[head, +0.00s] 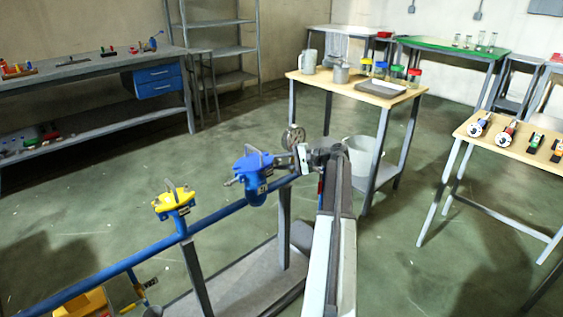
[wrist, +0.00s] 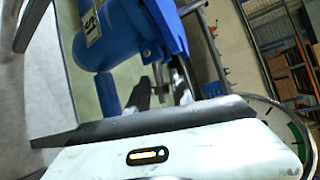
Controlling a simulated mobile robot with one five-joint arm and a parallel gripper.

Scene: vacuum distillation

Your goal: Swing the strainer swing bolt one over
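The blue strainer (head: 257,183) sits on the blue pipe, left of my gripper (head: 306,158) in the head view. Its blue body (wrist: 112,38) with a white label fills the upper left of the wrist view. Small metal bolt parts (wrist: 157,72) show at its lower edge, close to my fingers; I cannot tell which is swing bolt one. My gripper (wrist: 161,88) shows two dark fingertips apart, with a gap between them. I see nothing clearly gripped. Contact with the bolt cannot be made out.
A yellow fitting (head: 174,202) stands on the blue pipe (head: 105,273) farther left. A round gauge (head: 293,138) rises behind the strainer. A white bucket (head: 364,157) is beyond my arm, by a wooden table (head: 345,93) with jars. Open green floor lies left and right.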

